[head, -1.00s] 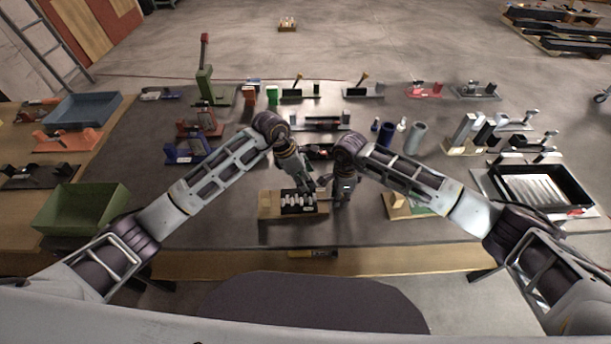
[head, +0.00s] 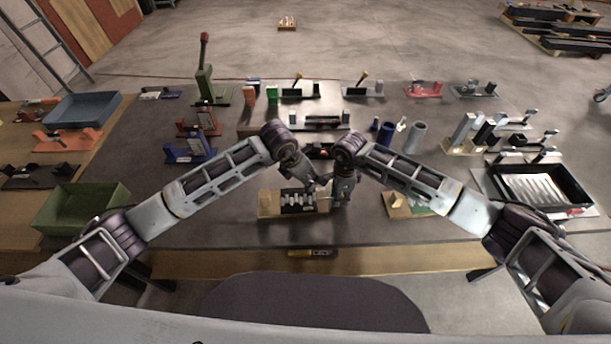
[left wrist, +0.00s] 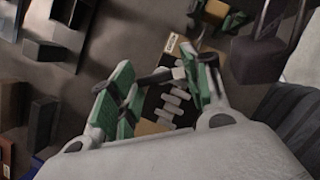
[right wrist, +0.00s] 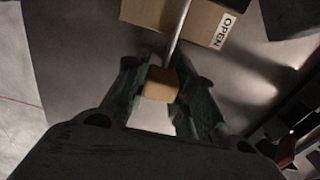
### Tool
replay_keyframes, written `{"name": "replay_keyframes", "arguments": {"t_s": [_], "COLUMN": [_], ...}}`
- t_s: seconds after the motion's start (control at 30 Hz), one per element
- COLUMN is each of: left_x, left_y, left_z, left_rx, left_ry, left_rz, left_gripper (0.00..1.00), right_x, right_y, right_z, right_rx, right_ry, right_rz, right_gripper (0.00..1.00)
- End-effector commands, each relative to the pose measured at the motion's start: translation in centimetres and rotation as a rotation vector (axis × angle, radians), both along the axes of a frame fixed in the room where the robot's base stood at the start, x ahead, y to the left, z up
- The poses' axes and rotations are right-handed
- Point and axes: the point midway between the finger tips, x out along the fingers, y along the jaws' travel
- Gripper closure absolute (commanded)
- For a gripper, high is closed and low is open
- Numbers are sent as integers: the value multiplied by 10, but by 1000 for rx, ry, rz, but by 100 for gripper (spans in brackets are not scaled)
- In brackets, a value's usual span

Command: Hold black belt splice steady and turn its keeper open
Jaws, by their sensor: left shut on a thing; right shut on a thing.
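The black belt splice (head: 297,200), with a row of pale pegs, sits on a tan base near the front edge of the table. It also shows between the green-padded fingers in the left wrist view (left wrist: 170,107). My left gripper (head: 323,182) is over the base's right part and shut; its jaws appear to be on the splice, but the contact is partly hidden. My right gripper (head: 341,200) is beside the base's right end. In the right wrist view it is shut on a tan knob (right wrist: 161,84) on a metal rod (right wrist: 178,35), apparently the keeper.
A tan block bears an OPEN label (right wrist: 225,28). Another tan fixture (head: 405,205) stands to the right, with a black tray (head: 570,190) beyond. A green bin (head: 75,215) is at left. Several fixtures stand at the back. Bare table lies left of the splice.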

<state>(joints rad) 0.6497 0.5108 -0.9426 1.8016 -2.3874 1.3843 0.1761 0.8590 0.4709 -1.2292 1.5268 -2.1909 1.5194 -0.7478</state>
Motion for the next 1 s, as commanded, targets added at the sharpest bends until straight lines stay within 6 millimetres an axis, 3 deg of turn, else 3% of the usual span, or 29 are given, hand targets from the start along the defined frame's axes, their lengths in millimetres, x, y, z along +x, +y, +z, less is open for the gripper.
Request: {"name": "replay_keyframes", "arguments": {"t_s": [0.4,0.83,0.87,1.0], "left_x": [0,0,0,0], "left_y": [0,0,0,0], "left_z": [0,0,0,0], "left_rx": [1,1,1,1], "left_ry": [-1,-1,-1,-1], "left_rz": [124,132,132,132], "left_gripper": [76,76,51,33], "right_x": [0,0,0,0], "right_y": [0,0,0,0], "right_z": [0,0,0,0], "right_rx": [0,-1,-1,-1], "right_ry": [0,0,0,0], "right_rz": [0,0,0,0], "right_gripper": [100,100,100,100]}}
